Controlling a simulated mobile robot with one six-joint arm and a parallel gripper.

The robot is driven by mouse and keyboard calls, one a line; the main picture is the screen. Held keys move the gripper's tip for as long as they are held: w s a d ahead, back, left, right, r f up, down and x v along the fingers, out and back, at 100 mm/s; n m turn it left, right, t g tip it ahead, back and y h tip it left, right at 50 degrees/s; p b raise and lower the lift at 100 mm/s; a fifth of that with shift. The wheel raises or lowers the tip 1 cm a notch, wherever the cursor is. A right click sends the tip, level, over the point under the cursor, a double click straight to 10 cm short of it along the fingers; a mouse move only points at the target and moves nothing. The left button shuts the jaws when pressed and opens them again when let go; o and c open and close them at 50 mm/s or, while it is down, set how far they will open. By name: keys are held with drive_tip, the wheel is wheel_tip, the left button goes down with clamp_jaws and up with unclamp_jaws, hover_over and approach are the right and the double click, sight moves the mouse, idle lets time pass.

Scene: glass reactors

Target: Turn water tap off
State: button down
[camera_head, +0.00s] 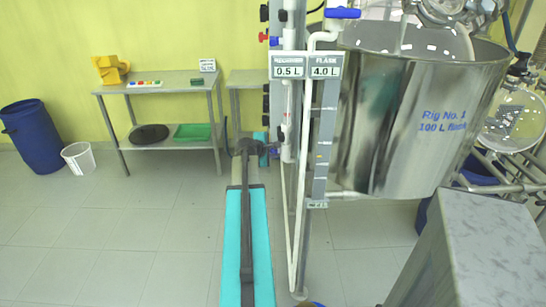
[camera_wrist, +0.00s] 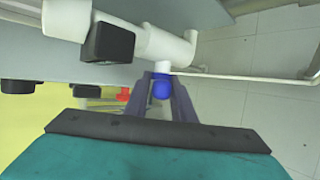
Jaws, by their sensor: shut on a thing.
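A small blue tap handle (camera_wrist: 161,89) sits below a white pipe fitting in the wrist view. My gripper (camera_wrist: 161,80) is shut on this handle, with one finger on each side of it. In the head view my gripper (camera_head: 266,148) reaches the white pipework at the left of the rig. A bit of blue (camera_head: 273,152) shows there, mostly hidden by the gripper. Another blue tap handle (camera_head: 343,12) is on the white pipe higher up, clear of my gripper. I cannot tell which way the gripped handle is turned.
Black (camera_wrist: 108,42) and red knobs (camera_wrist: 123,96) are close to my gripper. A metal table (camera_head: 165,83) stands behind at left.

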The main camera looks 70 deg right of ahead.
drive_tip(key=shift+f+m+t+h+b, duration=0.15)
drive_tip(key=shift+h+b, duration=0.5)
drive_tip(key=shift+b, duration=1.8)
drive_tip(key=shift+m+t+h+b, duration=0.1)
drive_tip(key=shift+m+h+b, duration=0.35)
drive_tip(key=shift+b, duration=2)
drive_tip(key=shift+f+t+h+b, duration=0.1)
drive_tip(key=shift+h+b, duration=0.7)
drive_tip(key=shift+b, duration=1.65)
drive_tip(key=h+b, duration=0.2)
drive_tip(key=b, duration=0.8)
drive_tip(key=shift+w+m, duration=0.1)
drive_tip(key=shift+m, duration=0.3)
drive_tip(key=b, duration=0.3)
drive_tip(key=shift+r+h, duration=0.2)
drive_tip(key=shift+h, duration=0.2)
drive_tip(key=shift+b, duration=0.35)
drive_tip(key=c, duration=1.6)
unclamp_jaws()
drive_tip(key=shift+r, duration=0.1)
drive_tip(key=shift+c, duration=0.2)
